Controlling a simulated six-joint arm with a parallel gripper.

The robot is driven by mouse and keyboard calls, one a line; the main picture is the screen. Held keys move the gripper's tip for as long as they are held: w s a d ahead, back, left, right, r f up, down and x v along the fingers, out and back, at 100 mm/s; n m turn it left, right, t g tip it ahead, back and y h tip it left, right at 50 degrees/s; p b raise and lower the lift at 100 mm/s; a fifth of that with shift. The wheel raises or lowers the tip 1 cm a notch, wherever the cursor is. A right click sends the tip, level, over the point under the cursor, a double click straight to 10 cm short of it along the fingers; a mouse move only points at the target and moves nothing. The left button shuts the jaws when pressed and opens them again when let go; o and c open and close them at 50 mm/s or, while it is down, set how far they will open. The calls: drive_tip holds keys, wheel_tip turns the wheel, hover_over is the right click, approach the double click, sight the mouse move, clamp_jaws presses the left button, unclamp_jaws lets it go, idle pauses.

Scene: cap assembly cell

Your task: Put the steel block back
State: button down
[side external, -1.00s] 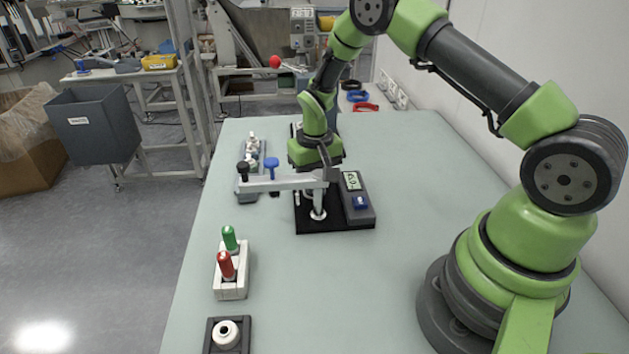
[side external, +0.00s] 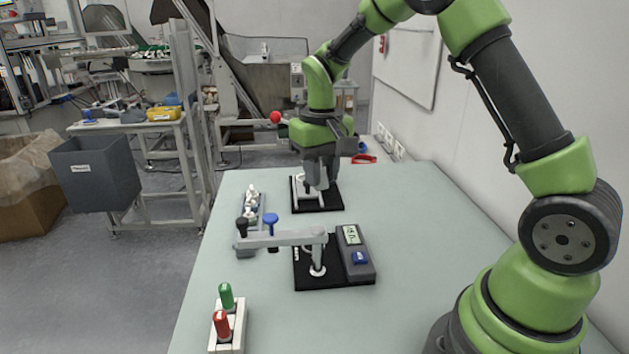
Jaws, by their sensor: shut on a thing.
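My gripper (side external: 320,178) is at the far end of the table, just over a black base plate (side external: 328,207) with a white frame-like fixture (side external: 301,195) on it. The gripper points down and its jaws are shut on a small grey thing, which I take to be the steel block. The jaws and the fixture hide most of it, and I cannot tell whether it touches the fixture.
Nearer stands a black-based device (side external: 325,281) with a grey lever arm (side external: 285,238) and a display box (side external: 353,252). A rack of small white parts (side external: 251,205) is to its left. A white holder (side external: 238,335) with green and red bottles is in front.

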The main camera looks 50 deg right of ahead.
drive_tip(key=s+a+n, duration=0.3)
drive_tip(key=s, duration=1)
approach(368, 299)
drive_tip(key=shift+f, duration=2.35)
drive_tip(key=shift+f, duration=0.25)
drive_tip(key=shift+f, duration=0.35)
drive_tip(key=shift+f, duration=0.1)
drive_tip(key=c, duration=0.8)
unclamp_jaws()
drive_tip(key=shift+c, duration=0.2)
